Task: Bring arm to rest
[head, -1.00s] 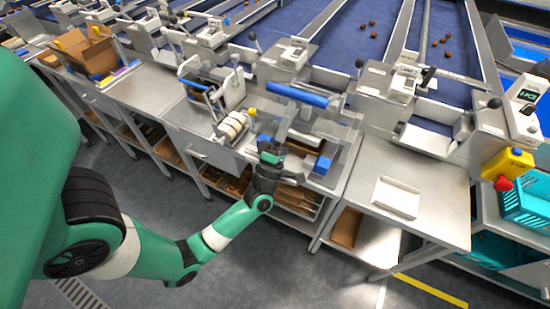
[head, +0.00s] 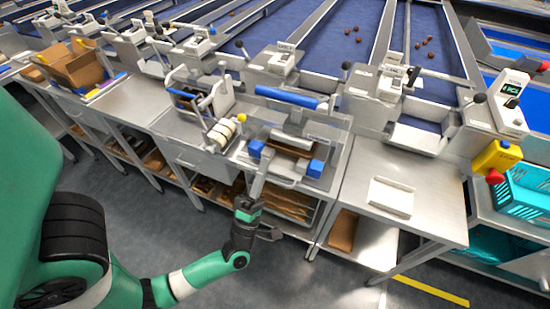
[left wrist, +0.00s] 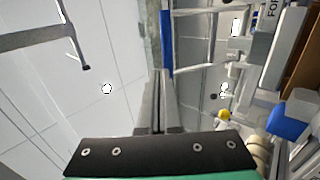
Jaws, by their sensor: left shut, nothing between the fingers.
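My left arm comes in from the left in the head view. Its gripper (head: 263,168) points up and away, in front of the sealing station (head: 322,178) with the blue end blocks. The grey fingers are together and hold nothing. In the left wrist view the two fingers (left wrist: 158,105) also lie side by side, closed and empty. Whether the fingertips hang over the station's front edge or just short of it is hard to tell. My right gripper is not in view.
A steel bench (head: 435,200) with a white tray (head: 390,196) stands to the right. A tape dispenser (head: 222,132) is left of the station. A cardboard box (head: 78,66) sits at the far left, a teal crate (head: 525,198) at the right. The floor in front is clear.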

